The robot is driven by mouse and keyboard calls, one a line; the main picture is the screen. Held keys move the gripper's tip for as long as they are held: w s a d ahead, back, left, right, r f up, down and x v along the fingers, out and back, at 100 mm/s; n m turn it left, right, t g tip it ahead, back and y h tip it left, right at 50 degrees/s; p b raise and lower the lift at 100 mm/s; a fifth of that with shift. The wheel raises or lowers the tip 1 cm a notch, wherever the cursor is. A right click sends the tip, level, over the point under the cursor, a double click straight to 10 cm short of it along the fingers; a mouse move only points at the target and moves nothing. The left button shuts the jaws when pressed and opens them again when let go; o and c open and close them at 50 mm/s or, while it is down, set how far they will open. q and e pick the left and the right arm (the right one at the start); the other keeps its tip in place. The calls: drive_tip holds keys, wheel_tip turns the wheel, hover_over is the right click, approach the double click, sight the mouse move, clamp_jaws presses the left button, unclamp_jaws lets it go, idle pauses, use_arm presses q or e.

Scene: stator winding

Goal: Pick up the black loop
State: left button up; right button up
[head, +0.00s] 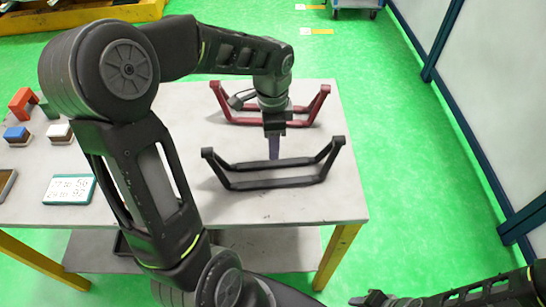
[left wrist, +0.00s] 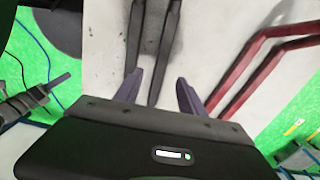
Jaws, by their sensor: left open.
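The black loop (head: 265,184) is a frame with two long bars and raised ends, standing on the grey table near its right front edge. My left gripper (head: 275,155) points down at the middle of the loop, by its far bar. In the left wrist view, the gripper (left wrist: 158,77) is open, its two purple fingers apart. The bars of the black loop (left wrist: 168,45) run up the picture, between and above the fingers; contact cannot be told. My right gripper (head: 375,298) is at the bottom right in the head view, away from the table; its fingers are unclear.
A similar red loop (head: 317,104) stands behind the black one, close to my left arm. The table (head: 340,205) also bears red, blue and white blocks (head: 17,134) and a teal-framed display (head: 69,190) at the left. A wall (head: 490,90) stands at the right beyond green floor.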

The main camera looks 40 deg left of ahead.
sight(273, 162)
use_arm(q)
drive_tip(key=shift+f, duration=0.1)
drive_tip(key=shift+f, duration=1.2)
drive_tip(key=f+p, duration=0.1)
drive_tip(key=f, duration=0.4)
drive_tip(key=shift+w+f, duration=0.15)
drive_tip(key=shift+w, duration=0.05)
drive_tip(key=shift+c, duration=0.2)
clamp_jaws()
idle(0.7)
